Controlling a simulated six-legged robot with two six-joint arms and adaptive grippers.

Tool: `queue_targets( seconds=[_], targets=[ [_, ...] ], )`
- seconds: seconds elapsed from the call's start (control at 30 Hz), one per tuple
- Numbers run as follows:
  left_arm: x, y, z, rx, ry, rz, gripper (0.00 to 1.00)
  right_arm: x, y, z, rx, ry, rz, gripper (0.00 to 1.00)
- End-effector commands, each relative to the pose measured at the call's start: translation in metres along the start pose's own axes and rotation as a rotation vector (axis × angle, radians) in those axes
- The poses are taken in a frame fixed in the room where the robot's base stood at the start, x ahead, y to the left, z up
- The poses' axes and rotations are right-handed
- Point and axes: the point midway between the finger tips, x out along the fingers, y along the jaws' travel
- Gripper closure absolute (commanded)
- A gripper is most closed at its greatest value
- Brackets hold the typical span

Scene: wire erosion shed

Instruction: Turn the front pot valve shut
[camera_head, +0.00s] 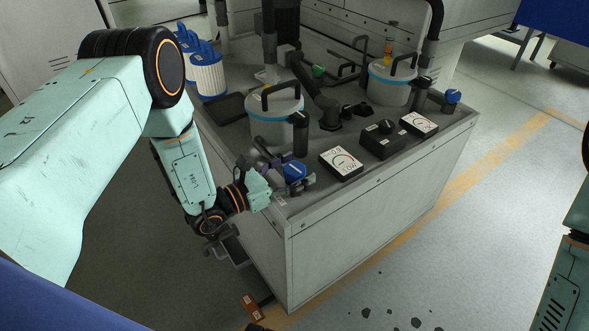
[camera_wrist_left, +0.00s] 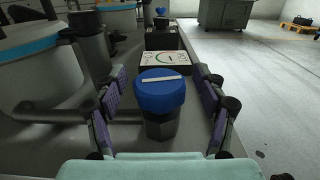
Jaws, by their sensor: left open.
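The front pot valve has a round blue knob (camera_head: 294,171) at the near left corner of the bench, beside the front pot (camera_head: 275,120). In the left wrist view the knob (camera_wrist_left: 161,91) sits on a dark hexagonal body, and a white bar on its top runs nearly left to right, slightly tilted. My left gripper (camera_head: 286,172) is open, its purple-padded fingers on either side of the knob. In the left wrist view a gap shows between the knob and each finger. My right gripper is out of view.
A gauge plate (camera_head: 341,162) lies just beyond the knob, then a black box (camera_head: 382,139) with a dial and a second gauge (camera_head: 419,124). Another blue valve (camera_head: 453,97) stands by the rear pot (camera_head: 390,86). White filter cartridges (camera_head: 209,74) stand at the back left.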

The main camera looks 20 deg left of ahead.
Motion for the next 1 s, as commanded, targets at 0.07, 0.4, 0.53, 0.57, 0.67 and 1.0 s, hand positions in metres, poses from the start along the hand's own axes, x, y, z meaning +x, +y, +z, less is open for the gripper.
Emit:
queue_targets(
  seconds=[0.07,0.4,0.53,0.57,0.67,1.0],
  targets=[
    [0.0,0.0,0.0,0.0,0.0,0.0,0.32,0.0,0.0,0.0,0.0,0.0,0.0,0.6],
    [0.0,0.0,0.0,0.0,0.0,0.0,0.61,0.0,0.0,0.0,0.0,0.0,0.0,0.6],
    [0.0,0.0,0.0,0.0,0.0,-0.001,0.72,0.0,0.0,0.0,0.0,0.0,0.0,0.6],
    [0.0,0.0,0.0,0.0,0.0,-0.001,0.75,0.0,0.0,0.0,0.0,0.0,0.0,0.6],
    [0.0,0.0,0.0,0.0,0.0,-0.001,0.83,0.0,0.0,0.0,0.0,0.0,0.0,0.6],
    [0.0,0.002,-0.002,0.001,-0.003,-0.098,0.84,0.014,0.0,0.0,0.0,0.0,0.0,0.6]
  ],
)
